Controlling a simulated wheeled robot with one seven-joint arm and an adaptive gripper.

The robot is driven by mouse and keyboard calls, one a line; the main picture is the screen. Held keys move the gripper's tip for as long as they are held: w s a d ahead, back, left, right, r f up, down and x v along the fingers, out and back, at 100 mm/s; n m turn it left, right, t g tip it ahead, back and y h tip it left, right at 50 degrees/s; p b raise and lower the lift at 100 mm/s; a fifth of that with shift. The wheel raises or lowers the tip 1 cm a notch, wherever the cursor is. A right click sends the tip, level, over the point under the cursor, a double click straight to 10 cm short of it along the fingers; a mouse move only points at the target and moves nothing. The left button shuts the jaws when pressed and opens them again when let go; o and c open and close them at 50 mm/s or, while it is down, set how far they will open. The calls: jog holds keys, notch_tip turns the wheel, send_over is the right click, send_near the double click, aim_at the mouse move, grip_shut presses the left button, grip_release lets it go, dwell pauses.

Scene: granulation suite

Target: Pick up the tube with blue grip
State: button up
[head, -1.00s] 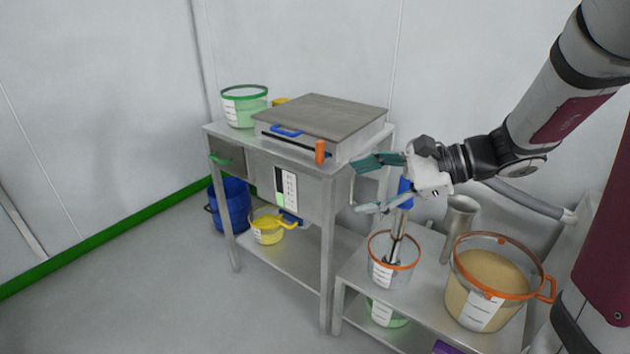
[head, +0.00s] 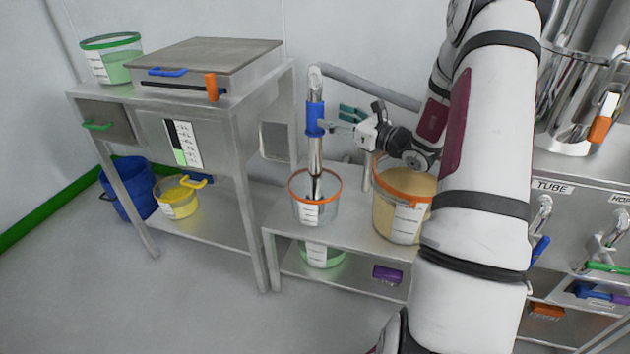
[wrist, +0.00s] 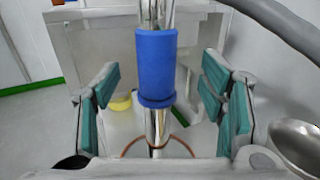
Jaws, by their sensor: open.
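The metal tube with a blue grip (head: 314,119) stands upright, its lower end inside a clear bucket with an orange rim (head: 315,207). A grey hose joins its curved top. My gripper (head: 340,119) is level with the blue grip, just to its right in the head view. In the wrist view the blue grip (wrist: 156,66) is near the middle, between the two teal-padded fingers of my gripper (wrist: 165,105). The fingers are open, with a gap on each side of the grip.
A bucket of tan powder (head: 402,225) stands right of the clear bucket on the low metal table. A steel bench (head: 235,125) with a flat-topped box (head: 205,60) is at left. The grey hose (head: 370,88) runs behind my gripper. Cabinets with hanging fittings stand at right.

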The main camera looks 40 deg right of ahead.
aim_at(322, 114)
jog(key=b+x, duration=0.1)
jog(key=x, duration=0.2)
jog(key=b+x, duration=0.1)
jog(key=x, duration=0.3)
jog(key=shift+w+a+f, duration=0.1)
jog(key=shift+w+a, duration=0.05)
jog(key=shift+a, duration=0.1)
grip_shut()
